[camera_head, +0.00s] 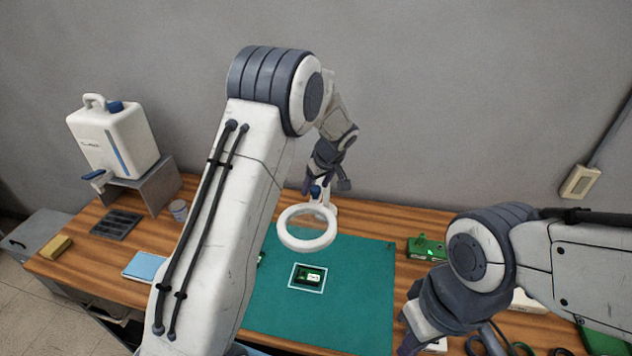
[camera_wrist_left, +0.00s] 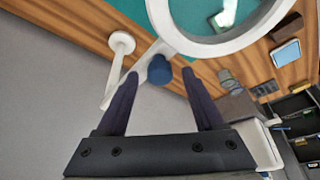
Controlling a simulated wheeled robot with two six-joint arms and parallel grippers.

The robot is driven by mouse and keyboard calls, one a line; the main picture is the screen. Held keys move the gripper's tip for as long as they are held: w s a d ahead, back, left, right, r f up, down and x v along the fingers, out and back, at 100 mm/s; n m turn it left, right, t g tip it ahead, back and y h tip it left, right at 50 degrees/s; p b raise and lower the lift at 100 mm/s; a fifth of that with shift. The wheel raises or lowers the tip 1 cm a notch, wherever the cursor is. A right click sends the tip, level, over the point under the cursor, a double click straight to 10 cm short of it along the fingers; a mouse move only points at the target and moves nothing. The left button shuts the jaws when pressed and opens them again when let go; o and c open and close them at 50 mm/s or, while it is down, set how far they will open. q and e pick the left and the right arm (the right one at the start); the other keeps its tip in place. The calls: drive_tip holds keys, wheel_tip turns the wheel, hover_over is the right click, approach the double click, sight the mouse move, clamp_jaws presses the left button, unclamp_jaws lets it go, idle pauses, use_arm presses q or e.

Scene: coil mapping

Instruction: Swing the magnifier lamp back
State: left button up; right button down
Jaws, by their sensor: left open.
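The magnifier lamp has a white ring head (camera_head: 308,246) over the green mat (camera_head: 360,300), with a blue knob (camera_head: 316,190) behind the ring. The left wrist view shows the white ring (camera_wrist_left: 210,48), a pale arm and the blue knob (camera_wrist_left: 160,70). My left gripper (camera_head: 326,185) is open behind the ring. In its wrist view, the fingers (camera_wrist_left: 160,75) appear on either side of the knob with gaps; whether they touch it, I cannot tell. My right gripper (camera_head: 414,338) is low at the right, partly cut off, and its jaw state is unclear.
A small dark board (camera_head: 308,279) lies on the mat below the ring. A white jug (camera_head: 117,142) stands on a grey stand at the left. A green device (camera_head: 426,248) sits right of the mat. The wall (camera_head: 440,110) rises behind the wooden bench (camera_head: 75,262).

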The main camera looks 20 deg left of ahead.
use_arm(q)
drive_tip(key=shift+c, duration=0.2)
clamp_jaws()
idle(1.3)
